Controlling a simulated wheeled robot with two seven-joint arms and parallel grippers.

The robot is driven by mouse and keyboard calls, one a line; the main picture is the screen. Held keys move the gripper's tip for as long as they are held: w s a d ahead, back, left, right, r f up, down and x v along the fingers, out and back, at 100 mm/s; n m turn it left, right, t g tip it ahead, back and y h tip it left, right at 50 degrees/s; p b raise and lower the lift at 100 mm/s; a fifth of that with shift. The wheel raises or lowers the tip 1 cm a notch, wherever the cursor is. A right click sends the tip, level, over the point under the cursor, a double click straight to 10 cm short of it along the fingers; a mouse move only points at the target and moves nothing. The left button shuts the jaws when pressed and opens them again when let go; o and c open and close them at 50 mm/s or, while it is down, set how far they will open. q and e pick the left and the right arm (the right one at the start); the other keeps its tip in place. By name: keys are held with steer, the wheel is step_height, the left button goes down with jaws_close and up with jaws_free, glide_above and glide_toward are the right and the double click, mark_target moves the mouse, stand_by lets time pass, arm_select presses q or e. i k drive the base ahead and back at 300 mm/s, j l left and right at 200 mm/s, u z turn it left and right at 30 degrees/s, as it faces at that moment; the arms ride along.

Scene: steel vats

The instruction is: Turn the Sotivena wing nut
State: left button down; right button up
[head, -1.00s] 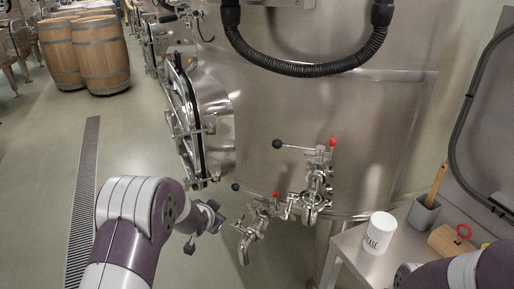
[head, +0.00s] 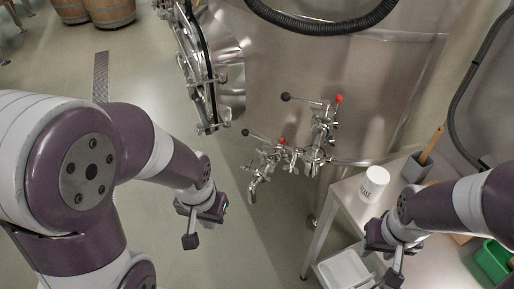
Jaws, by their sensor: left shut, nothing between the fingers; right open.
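The steel vat (head: 285,70) carries a cluster of valves low on its front. The upper valve (head: 322,135) has a red cap and a lever with a black ball. The lower valve (head: 262,165) has a similar lever and hangs to the left. Small shiny fittings sit on both, but I cannot tell which is the Sotivena wing nut, and no name is readable. My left gripper (head: 193,238) is shut and empty, left of and below the lower valve, apart from it. My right gripper (head: 387,262) is open and empty above the side table.
The steel side table (head: 345,205) at the right holds a white cup (head: 374,183) and a grey pencil holder (head: 416,167). A white tray (head: 345,270) and a green bin (head: 493,262) are lower. An open round hatch (head: 205,90) juts out from the vat. Floor left of the valves is clear.

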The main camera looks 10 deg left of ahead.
mark_target(248, 166)
steer(key=i+j+z, duration=0.2)
steer(key=j, duration=0.15)
steer(key=i+j+z, duration=0.2)
steer(key=j, duration=0.15)
steer(key=j+z, duration=0.2)
steer(key=j, duration=0.2)
